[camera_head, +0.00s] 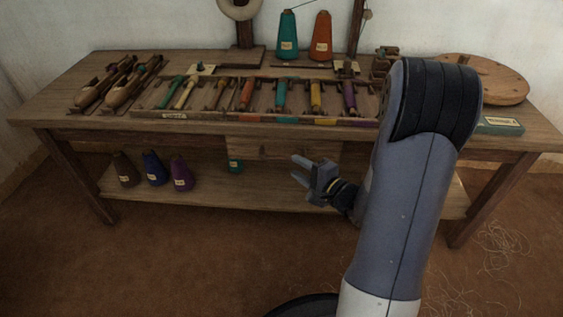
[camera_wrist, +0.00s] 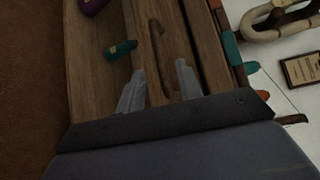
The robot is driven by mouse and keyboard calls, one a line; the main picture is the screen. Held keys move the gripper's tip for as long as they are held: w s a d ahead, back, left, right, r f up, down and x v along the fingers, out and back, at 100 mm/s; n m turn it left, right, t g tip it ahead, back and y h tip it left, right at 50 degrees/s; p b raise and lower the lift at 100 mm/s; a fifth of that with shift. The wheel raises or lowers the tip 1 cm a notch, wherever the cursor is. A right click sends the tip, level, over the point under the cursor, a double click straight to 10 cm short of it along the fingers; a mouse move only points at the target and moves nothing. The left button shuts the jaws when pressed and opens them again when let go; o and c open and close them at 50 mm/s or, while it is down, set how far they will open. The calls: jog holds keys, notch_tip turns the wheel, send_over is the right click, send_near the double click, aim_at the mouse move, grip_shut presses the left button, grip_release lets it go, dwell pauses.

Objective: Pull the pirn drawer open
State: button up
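In the wrist view the drawer front (camera_wrist: 143,28) fills the middle and carries a long dark brown handle (camera_wrist: 158,38). My gripper (camera_head: 300,169) is in front of and a little below the drawer. Its two grey fingers (camera_wrist: 158,67) are apart, one on each side of the handle's line in the wrist view. I cannot tell whether they touch anything.
The bench top (camera_head: 70,78) holds a pirn tray (camera_head: 200,116), shuttles (camera_head: 122,92) and a round wooden disc (camera_head: 490,80). The floor in front is open.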

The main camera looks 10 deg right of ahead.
aim_at(283, 158)
jog(key=shift+b+x, duration=1.1)
jog(key=shift+x, duration=2.5)
jog(key=shift+c, duration=0.2)
grip_shut()
